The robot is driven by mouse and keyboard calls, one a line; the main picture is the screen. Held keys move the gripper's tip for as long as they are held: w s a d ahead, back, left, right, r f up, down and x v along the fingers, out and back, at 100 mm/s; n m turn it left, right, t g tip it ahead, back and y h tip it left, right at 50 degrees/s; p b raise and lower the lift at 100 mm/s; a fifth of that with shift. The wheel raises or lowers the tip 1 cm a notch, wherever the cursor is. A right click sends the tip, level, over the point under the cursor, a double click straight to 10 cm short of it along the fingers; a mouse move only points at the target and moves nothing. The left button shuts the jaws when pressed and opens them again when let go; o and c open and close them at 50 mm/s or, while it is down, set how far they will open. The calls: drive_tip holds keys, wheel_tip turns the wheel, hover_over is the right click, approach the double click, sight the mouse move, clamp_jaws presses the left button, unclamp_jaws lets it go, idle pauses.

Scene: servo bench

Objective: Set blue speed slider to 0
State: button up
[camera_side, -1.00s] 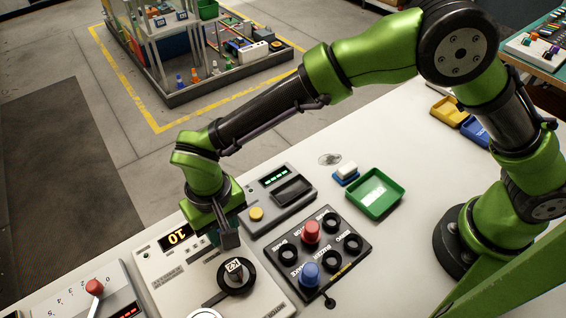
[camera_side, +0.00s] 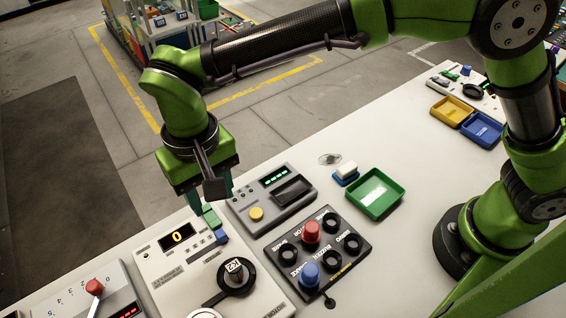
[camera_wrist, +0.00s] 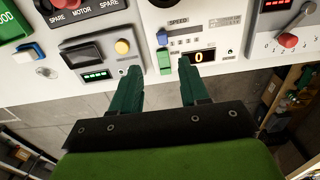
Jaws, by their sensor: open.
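The wrist view shows the blue slider (camera_wrist: 162,38) below the SPEED label and the green block (camera_wrist: 164,61) nearer my fingers. The display (camera_side: 177,237) reads 0, and it reads 0 in the wrist view (camera_wrist: 200,57) too. My gripper (camera_side: 211,198) is raised above the panel's far edge, apart from the slider.
A black rotary knob (camera_side: 236,276) stands on the same panel. A grey box with a yellow button (camera_side: 256,214) and a black panel with red and blue buttons (camera_side: 311,268) lie to the right. A red-knobbed lever (camera_side: 94,287) stands left. A green tray (camera_side: 375,192) lies farther right.

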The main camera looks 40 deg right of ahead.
wheel_tip(320, 180, up, 6)
drive_tip(key=shift+f, duration=0.25)
drive_tip(key=s+d+r+m+t, duration=0.1)
drive_tip(key=s+d+t, duration=0.1)
drive_tip(key=d, duration=0.9)
drive_tip(key=s+d+r+m+t+y, duration=0.1)
drive_tip(key=s+d+r+t, duration=0.1)
drive_tip(key=d, duration=1)
drive_tip(key=s+d+r+m+t+y, duration=0.1)
drive_tip(key=s+d+m+t, duration=0.1)
drive_tip(key=d, duration=0.9)
drive_tip(key=shift+s+d+r+t, duration=0.3)
drive_tip(key=shift+s+t, duration=0.3)
drive_tip(key=shift+s, duration=0.6)
